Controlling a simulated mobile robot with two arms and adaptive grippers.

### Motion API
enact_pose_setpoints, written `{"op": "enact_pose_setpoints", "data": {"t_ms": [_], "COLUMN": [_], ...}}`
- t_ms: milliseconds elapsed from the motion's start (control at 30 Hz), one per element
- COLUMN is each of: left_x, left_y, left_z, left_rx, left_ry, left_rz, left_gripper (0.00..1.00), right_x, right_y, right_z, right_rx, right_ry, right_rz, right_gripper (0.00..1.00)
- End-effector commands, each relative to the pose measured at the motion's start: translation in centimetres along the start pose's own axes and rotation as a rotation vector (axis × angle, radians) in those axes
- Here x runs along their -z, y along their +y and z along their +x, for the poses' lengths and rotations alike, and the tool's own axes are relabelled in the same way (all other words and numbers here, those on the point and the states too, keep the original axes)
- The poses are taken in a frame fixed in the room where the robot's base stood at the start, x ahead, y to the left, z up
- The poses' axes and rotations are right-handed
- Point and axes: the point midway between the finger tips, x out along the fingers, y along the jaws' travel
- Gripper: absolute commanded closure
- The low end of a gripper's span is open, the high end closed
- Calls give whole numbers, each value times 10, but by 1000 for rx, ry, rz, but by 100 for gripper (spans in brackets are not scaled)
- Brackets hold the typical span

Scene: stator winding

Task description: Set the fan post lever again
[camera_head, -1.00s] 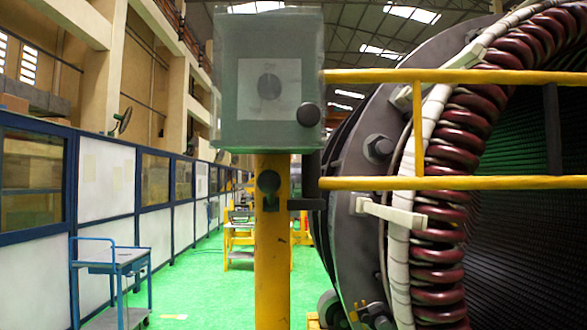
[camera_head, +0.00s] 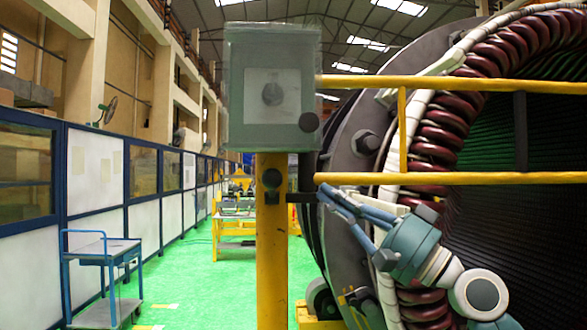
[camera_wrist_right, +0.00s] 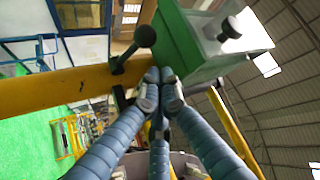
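The fan post is a yellow post (camera_head: 271,255) with a grey-green box (camera_head: 272,90) on top. A dark lever arm (camera_head: 302,197) sticks out from the post's right side below the box. In the right wrist view a lever with a black ball knob (camera_wrist_right: 145,36) stands on the sideways-looking post (camera_wrist_right: 50,90), beside the green box (camera_wrist_right: 195,45). My right gripper (camera_head: 338,207) is at the lever arm's right end; contact is unclear. Two blue fingertips are close together and the third is apart. In the wrist view its tips (camera_wrist_right: 159,76) overlap the post-box junction. The left gripper is not in view.
Yellow rails (camera_head: 460,178) run right of the post, just above my right gripper. The large stator with dark red coils (camera_head: 440,135) stands behind them. A blue cart (camera_head: 100,262) is at the left. Green floor lies open between cart and post.

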Motion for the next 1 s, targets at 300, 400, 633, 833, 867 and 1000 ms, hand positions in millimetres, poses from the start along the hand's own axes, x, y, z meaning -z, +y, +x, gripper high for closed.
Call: {"op": "enact_pose_setpoints", "data": {"t_ms": [300, 400, 633, 833, 867, 1000], "left_x": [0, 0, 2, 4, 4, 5], "left_y": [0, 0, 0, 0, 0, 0], "left_z": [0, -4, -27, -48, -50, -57], "left_rx": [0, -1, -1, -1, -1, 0], "left_ry": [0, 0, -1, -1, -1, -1], "left_rz": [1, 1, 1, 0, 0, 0], "left_gripper": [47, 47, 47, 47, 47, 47], "right_x": [0, 0, 2, 2, 2, 1], "right_y": [-2, -3, -7, -6, -6, -4], "right_z": [0, 5, 41, 77, 81, 95], "right_rx": [3, 3, 4, 4, 3, 3], "right_ry": [-1, -1, -2, -1, -2, 0], "right_rz": [0, 1, 4, 3, 3, 1], "right_gripper": [100, 100, 100, 100, 100, 100]}}
